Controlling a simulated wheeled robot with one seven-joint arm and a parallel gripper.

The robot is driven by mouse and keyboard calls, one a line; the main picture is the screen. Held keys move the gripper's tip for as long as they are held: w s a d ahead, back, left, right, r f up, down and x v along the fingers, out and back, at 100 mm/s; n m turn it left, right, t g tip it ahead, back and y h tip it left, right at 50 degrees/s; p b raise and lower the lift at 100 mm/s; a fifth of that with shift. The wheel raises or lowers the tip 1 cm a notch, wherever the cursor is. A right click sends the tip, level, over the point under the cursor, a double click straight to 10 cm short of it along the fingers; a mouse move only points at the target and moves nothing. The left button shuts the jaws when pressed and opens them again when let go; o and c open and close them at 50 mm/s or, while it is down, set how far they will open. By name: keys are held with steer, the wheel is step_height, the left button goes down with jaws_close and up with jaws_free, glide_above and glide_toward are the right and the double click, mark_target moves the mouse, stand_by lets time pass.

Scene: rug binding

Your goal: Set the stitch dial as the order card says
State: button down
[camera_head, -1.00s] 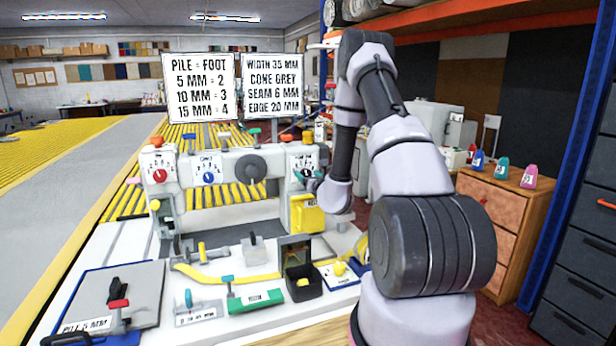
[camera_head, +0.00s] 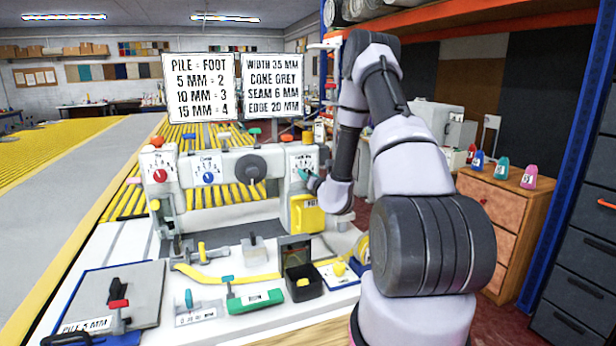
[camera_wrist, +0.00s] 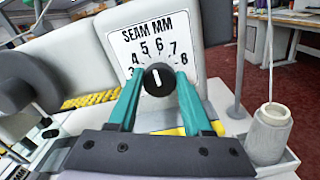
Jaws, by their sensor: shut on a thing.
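The stitch dial is a black knob (camera_wrist: 158,78) with a white mark on a white plate headed SEAM MM (camera_wrist: 150,38), numbered 3 to 8. My gripper (camera_wrist: 158,84) has its teal fingers shut on the knob, one on each side. The white mark stands near upright, roughly toward the 6. In the head view my gripper (camera_head: 305,176) is at the dial plate (camera_head: 303,162) on the right of the machine, covering much of the knob. The order card (camera_head: 272,87) reads width 35 mm, cone grey, seam 6 mm, edge 20 mm.
A second board (camera_head: 201,88) lists pile and foot numbers. The machine also carries a red knob (camera_head: 159,176) and a blue knob (camera_head: 209,178). A yellow box (camera_head: 308,220) hangs below the seam dial. A grey cone (camera_wrist: 268,128) stands to the right in the wrist view.

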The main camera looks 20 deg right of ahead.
steer(key=shift+m, duration=1.5)
steer(key=shift+f, duration=0.1)
steer(key=shift+c, duration=1.6)
jaws_free()
steer(key=s, duration=1)
steer(key=shift+s, duration=0.4)
